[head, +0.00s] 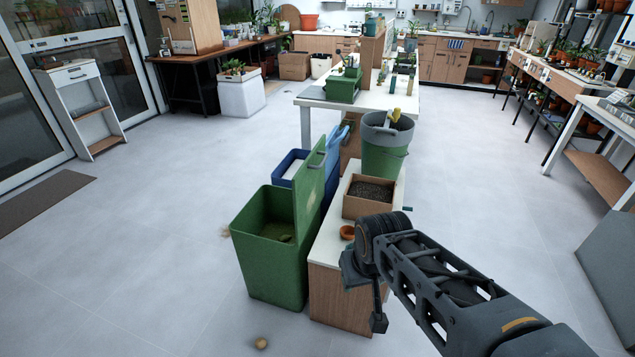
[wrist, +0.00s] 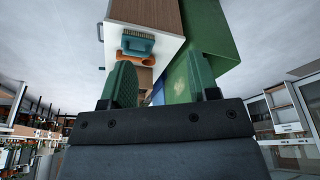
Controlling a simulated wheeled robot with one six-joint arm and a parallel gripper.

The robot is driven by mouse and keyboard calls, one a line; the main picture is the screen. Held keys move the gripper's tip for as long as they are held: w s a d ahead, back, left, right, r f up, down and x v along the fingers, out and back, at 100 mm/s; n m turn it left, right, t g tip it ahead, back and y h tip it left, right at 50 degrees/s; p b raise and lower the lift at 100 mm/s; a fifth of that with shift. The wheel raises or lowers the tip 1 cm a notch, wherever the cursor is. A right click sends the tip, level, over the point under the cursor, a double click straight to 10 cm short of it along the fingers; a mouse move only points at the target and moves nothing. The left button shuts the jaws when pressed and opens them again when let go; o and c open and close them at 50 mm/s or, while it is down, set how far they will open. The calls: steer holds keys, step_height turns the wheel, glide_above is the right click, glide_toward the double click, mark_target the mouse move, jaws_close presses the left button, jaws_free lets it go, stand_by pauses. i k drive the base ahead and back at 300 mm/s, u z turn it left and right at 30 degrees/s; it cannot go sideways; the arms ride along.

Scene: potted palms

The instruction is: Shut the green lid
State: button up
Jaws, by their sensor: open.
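The green lid (head: 310,172) stands up, open, on the right edge of the green bin (head: 270,262) in the head view. The bin's mouth is uncovered and some dark green matter shows inside. In the wrist view, which looks upside down, the green lid (wrist: 180,82) shows between and beyond the fingers. My gripper (wrist: 160,78) is open and empty, with a green pad on each finger. In the head view my arm's end is over the front of the white-topped cabinet, right of the bin and apart from the lid; its fingertips are not clear there.
A teal brush (wrist: 138,42) shows in the wrist view. A blue bin (head: 288,166) stands behind the green one. A small round object (head: 261,343) lies on otherwise clear floor.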

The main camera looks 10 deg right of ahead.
mark_target(308, 181)
steer(key=k, duration=1.15)
steer(key=z, duration=0.7)
steer(key=i, duration=1.2)
steer(key=u, duration=0.7)
steer(key=i, duration=0.55)
steer(key=u, duration=0.6)
